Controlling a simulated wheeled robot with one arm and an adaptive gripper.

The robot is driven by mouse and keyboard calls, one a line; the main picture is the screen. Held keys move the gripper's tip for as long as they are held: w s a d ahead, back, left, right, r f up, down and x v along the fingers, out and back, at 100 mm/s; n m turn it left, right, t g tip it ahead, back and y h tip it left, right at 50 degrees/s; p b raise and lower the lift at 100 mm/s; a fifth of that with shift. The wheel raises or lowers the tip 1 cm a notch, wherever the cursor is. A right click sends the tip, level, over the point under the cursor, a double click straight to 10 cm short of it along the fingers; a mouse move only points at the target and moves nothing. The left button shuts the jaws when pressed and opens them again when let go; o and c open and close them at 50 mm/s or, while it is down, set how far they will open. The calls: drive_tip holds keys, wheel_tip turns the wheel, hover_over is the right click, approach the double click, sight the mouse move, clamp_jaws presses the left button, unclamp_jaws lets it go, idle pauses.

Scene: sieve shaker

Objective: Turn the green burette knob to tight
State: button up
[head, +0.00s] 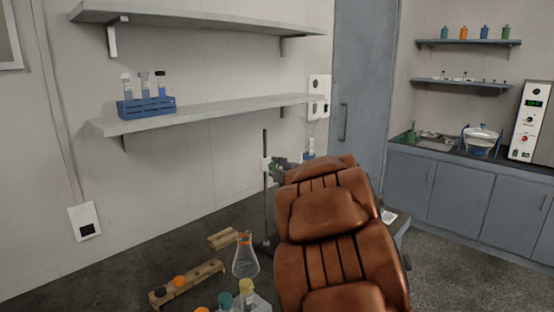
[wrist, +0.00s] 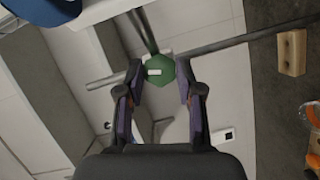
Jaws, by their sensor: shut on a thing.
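The green burette knob (wrist: 160,70) shows in the wrist view as a faceted knob with a white mark on its face. My gripper (wrist: 160,84) has one finger on each side of the knob and is shut on it. Metal rods meet behind the knob in the wrist view. An upright stand rod (head: 265,180) rises just left of my arm. I cannot tell from the frames how tight the knob is.
An Erlenmeyer flask (head: 245,258) and a wooden rack (head: 187,284) stand on the dark bench, left of my arm. A wooden block (head: 222,239) lies behind them. Wall shelves hold a blue tube rack (head: 146,107). Blue cabinets (head: 455,188) stand at the right.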

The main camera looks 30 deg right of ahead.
drive_tip(key=shift+r+m+p, duration=0.2)
drive_tip(key=shift+m+p, duration=0.3)
drive_tip(key=shift+p, duration=0.6)
drive_tip(key=shift+f+g, duration=0.15)
drive_tip(key=shift+g, duration=0.15)
drive_tip(key=o, duration=1.2)
drive_tip(key=shift+c, duration=0.2)
drive_tip(key=shift+s, duration=0.1)
drive_tip(key=v, duration=1.1)
drive_tip(key=shift+s, duration=0.45)
drive_tip(key=shift+d, duration=0.1)
